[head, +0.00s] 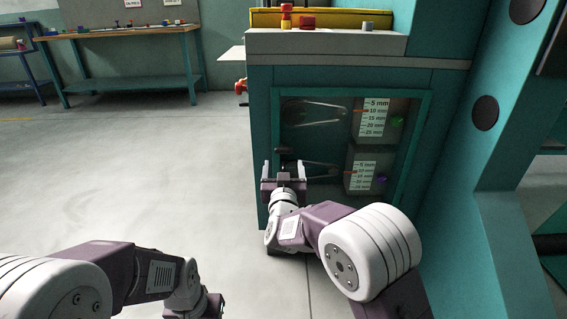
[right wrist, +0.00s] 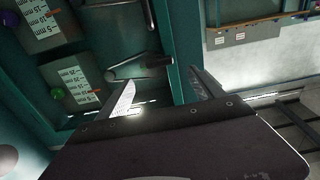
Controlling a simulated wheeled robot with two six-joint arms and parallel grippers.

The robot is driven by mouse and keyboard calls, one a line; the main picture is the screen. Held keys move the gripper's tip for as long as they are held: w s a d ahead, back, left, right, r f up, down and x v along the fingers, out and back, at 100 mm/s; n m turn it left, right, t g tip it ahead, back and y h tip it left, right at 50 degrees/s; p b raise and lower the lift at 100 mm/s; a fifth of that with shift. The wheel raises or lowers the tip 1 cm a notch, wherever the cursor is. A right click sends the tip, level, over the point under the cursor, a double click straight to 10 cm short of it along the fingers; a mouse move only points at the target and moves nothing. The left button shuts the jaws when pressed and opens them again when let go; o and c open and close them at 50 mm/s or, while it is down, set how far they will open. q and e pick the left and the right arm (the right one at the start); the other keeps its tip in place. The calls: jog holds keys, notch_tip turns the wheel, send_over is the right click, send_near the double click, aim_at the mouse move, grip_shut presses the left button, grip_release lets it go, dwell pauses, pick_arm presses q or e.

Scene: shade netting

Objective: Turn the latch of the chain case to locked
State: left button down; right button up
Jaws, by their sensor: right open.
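The chain case (head: 258,130) is a teal cabinet with a framed window showing thin chain loops and scales. A dark latch handle (head: 286,152) shows at the left side of the window frame, just beyond my right gripper (head: 284,168). In the right wrist view, the dark handle (right wrist: 158,61) stands just ahead of the open, empty fingers (right wrist: 162,82), near the frame edge. I see no contact, and the latch's exact turn is hard to read. My left gripper (head: 208,304) is low at the picture's bottom, away from the case; its fingers are not clear.
On top of the case are a yellow tray (head: 325,18) and small red parts (head: 308,22). A teal machine frame (head: 500,150) rises at the right. A workbench (head: 130,38) stands far left. The floor (head: 130,140) left of the case is clear.

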aim_at(284, 151)
jog(key=w+p, duration=0.2)
jog(key=w, duration=0.6)
jog(key=shift+f, duration=0.1)
jog(key=shift+w, duration=0.5)
jog(key=c, duration=1.4)
